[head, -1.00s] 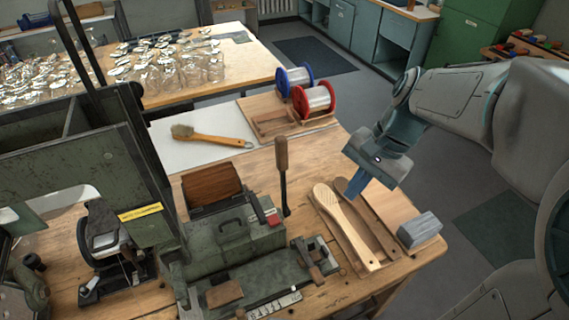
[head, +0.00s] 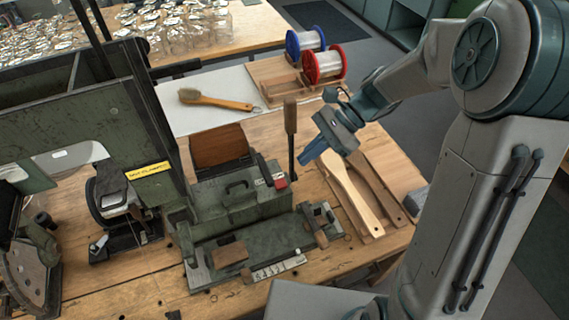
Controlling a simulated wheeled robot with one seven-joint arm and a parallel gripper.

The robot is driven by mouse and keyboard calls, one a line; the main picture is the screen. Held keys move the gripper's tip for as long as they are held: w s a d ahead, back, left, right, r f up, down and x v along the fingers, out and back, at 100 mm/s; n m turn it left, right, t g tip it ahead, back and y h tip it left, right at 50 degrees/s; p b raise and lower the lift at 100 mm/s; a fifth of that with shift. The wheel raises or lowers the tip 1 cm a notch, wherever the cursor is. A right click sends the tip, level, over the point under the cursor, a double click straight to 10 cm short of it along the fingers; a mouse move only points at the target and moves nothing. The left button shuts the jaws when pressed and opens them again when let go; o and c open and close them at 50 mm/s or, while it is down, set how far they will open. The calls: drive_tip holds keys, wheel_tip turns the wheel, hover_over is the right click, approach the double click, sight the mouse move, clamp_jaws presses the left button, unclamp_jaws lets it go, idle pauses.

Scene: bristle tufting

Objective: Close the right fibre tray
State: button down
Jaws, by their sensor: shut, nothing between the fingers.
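The dark green tufting machine (head: 238,205) stands on the wooden bench. A brown, box-like part (head: 219,147) at its back may be the right fibre tray; I cannot tell for sure, nor how far open it stands. My gripper (head: 306,158) is shut and empty, its blue fingers pointing down and left. It is in the air just right of the wooden-handled lever (head: 290,118), near the top of the brush blanks. I cannot tell whether it touches anything. It is to the right of the brown part and apart from it.
Wooden brush blanks (head: 358,195) lie in a holder right of the machine. A red knob (head: 281,181) sits beside the lever's foot. Behind are a brush (head: 217,100) on a white sheet and blue (head: 305,41) and red (head: 324,65) spools. My arm fills the right side.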

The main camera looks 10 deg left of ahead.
drive_tip(key=s+a+f+p, duration=0.1)
drive_tip(key=s+a+f, duration=0.1)
drive_tip(key=a, duration=0.3)
drive_tip(key=shift+s, duration=0.6)
drive_tip(key=shift+a, duration=0.15)
